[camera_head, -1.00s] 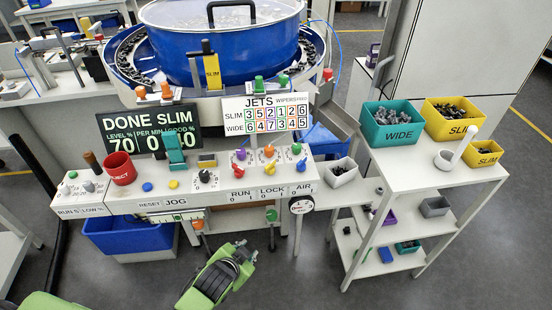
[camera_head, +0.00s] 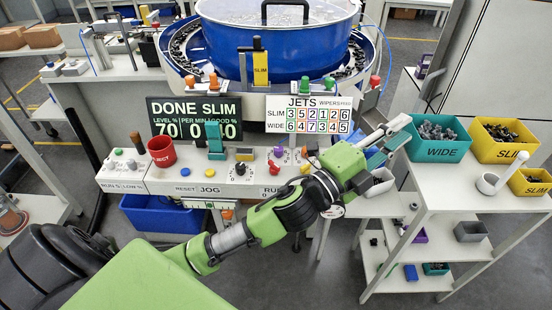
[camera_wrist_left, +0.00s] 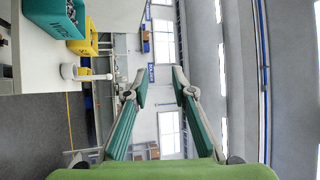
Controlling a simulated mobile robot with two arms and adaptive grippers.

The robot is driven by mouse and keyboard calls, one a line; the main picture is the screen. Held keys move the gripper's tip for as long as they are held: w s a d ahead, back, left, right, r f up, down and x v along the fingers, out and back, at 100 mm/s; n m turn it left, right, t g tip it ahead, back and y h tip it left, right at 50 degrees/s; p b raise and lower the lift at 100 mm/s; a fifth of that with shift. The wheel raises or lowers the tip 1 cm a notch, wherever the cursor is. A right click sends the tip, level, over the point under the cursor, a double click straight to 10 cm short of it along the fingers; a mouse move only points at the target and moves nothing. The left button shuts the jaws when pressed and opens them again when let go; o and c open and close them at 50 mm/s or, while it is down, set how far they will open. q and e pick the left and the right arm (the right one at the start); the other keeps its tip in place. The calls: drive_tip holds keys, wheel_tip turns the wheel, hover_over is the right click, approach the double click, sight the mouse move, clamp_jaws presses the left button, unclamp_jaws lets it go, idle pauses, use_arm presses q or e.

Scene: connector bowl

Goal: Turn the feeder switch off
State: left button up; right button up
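The control panel (camera_head: 165,184) stands below the blue bowl feeder (camera_head: 280,60). It carries a black-and-white dial (camera_head: 239,169), a red EJECT cup (camera_head: 162,151), a teal lever (camera_head: 215,140) and several coloured knobs. I cannot tell which control is the feeder switch. My left arm crosses the panel's right part and hides most of the RUN, LOCK and AIR area. My left gripper (camera_head: 397,134) is open beyond the panel's right end, near the teal WIDE bin. The left wrist view shows its teal fingers (camera_wrist_left: 159,78) apart with nothing between them. My right gripper is not in view.
A JETS board (camera_head: 312,115) and a dark DONE SLIM display (camera_head: 193,120) stand behind the panel. A blue bin (camera_head: 160,215) sits underneath.

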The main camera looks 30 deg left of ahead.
use_arm(q)
drive_tip(key=s+d+r+m+g+h, duration=0.3)
drive_tip(key=d+r+m+g+h, duration=0.25)
drive_tip(key=d+m+h, duration=0.55)
drive_tip(key=s+r+m+g, duration=0.15)
drive_tip(key=m+g, duration=0.25)
drive_tip(key=m, duration=0.4)
drive_tip(key=m+g+y, duration=0.9)
drive_tip(key=m+y, duration=0.8)
drive_tip(key=y, duration=0.3)
approach(274, 164)
wheel_tip(274, 164, down, 8)
drive_tip(key=shift+w+d+f+p, duration=0.1)
drive_tip(key=shift+w+f+p, duration=0.1)
drive_tip(key=shift+p, duration=0.8)
